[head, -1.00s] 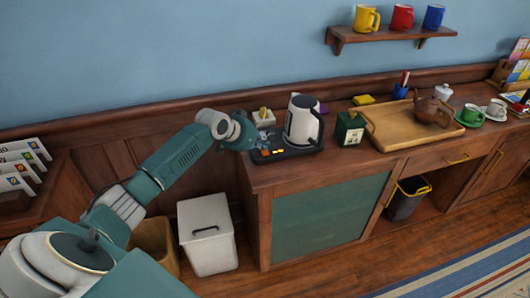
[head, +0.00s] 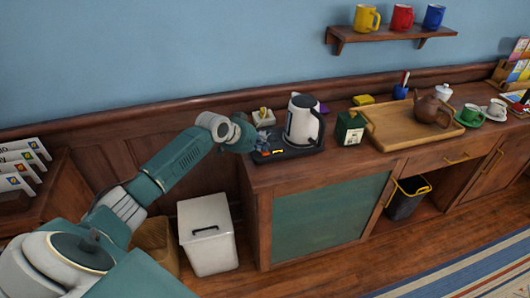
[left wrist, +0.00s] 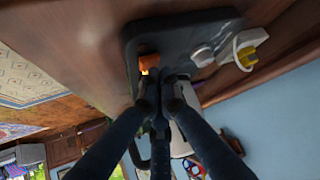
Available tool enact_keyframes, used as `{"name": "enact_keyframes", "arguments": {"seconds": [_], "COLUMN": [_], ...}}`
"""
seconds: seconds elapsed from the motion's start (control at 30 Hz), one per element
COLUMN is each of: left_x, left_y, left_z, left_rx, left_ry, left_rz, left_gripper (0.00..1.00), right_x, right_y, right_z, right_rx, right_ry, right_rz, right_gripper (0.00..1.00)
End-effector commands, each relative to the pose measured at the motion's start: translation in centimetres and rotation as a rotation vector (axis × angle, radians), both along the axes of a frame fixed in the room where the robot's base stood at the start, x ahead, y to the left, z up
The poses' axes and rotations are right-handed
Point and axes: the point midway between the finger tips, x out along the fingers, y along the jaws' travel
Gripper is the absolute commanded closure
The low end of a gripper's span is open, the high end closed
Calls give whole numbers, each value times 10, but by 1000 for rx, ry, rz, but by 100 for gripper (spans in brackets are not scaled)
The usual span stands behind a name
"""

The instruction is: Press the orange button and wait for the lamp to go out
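A dark base (head: 290,152) with a white kettle (head: 302,122) on it stands at the left end of the wooden counter. The orange button (left wrist: 149,61) shows on the base in the left wrist view, just beyond my fingertips. A small bright yellow lamp (left wrist: 146,71) glows beside it; a yellow light (head: 278,151) also shows on the base in the head view. My left gripper (left wrist: 161,82) has its fingers together, empty, close over the base. I cannot tell whether it touches the button. My right gripper is not in view.
A white socket with a yellow plug (left wrist: 248,55) is beside the base, and a grey knob (left wrist: 202,56) is on it. A green tin (head: 350,128) and a wooden tray (head: 390,137) stand to the right. A white bin (head: 208,235) is on the floor below.

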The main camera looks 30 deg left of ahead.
Motion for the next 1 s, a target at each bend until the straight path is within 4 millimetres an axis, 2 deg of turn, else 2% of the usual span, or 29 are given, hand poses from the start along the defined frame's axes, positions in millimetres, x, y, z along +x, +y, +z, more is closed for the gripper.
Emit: {"name": "enact_keyframes", "arguments": {"seconds": [0.6,1.0], "left_x": [0,-1], "left_y": [0,0], "left_z": [-9,-5], "left_rx": [0,0], "left_ry": [2,3], "left_rz": [0,-1], "left_gripper": [100,100], "right_x": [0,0], "right_y": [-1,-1], "right_z": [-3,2], "right_rx": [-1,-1], "right_ry": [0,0], "right_rz": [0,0], "right_gripper": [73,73]}}
